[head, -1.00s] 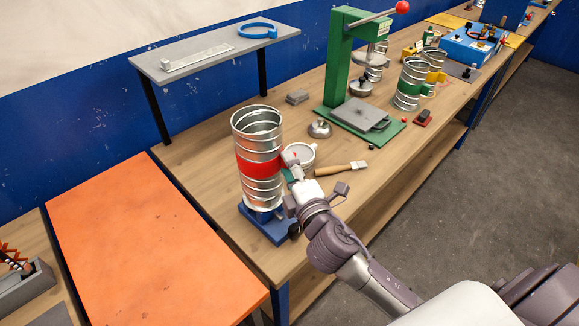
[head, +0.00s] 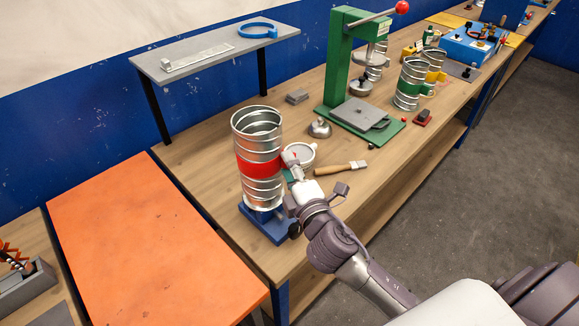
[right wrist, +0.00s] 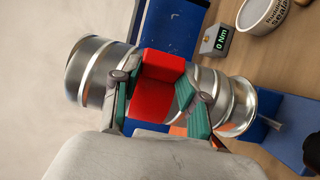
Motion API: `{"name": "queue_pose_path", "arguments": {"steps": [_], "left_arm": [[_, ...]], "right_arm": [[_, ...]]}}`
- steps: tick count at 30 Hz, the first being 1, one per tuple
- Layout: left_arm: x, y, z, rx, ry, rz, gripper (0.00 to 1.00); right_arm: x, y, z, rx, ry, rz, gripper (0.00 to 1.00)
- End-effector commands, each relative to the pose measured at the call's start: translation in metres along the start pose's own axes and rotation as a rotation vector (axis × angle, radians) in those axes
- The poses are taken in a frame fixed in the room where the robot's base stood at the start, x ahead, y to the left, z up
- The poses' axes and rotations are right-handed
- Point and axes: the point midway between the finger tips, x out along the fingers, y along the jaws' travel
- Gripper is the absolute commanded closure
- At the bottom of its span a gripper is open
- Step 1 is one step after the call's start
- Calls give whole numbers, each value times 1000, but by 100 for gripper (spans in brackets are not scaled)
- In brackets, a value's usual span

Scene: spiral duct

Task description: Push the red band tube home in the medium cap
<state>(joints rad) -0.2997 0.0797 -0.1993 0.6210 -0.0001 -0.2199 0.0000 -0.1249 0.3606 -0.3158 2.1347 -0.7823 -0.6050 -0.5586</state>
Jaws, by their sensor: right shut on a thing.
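The red band tube (head: 258,185), a ribbed silver spiral duct with a red band, stands upright over a blue stand (head: 280,233) at the near end of the bench. My right gripper (head: 288,163) reaches it from the right at the band. In the right wrist view the tube (right wrist: 90,75) lies across the picture, and the fingers of my gripper (right wrist: 158,95) are closed on the red block at its band. A metal rim, perhaps the medium cap (right wrist: 243,106), shows at the tube's lower end by the blue stand. I cannot tell how deep the tube sits in it. My left gripper is out of view.
A sealant cup (head: 301,155), a brush (head: 340,169) and a metal dome (head: 320,128) lie right of the tube. A green press (head: 345,65) stands behind. A small box reading "0 Nm" (right wrist: 217,40) shows in the wrist view. An orange table (head: 140,240) is at left.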

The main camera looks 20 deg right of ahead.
Motion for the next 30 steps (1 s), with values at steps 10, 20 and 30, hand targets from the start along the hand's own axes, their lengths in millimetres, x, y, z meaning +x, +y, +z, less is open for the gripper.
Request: {"name": "queue_pose_path", "arguments": {"steps": [10,20,30], "left_arm": [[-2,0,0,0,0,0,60],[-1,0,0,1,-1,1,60],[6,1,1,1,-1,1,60]], "right_arm": [[0,2,0,1,1,3,100],[0,0,0,0,1,3,100],[0,-8,0,0,1,3,100]]}}
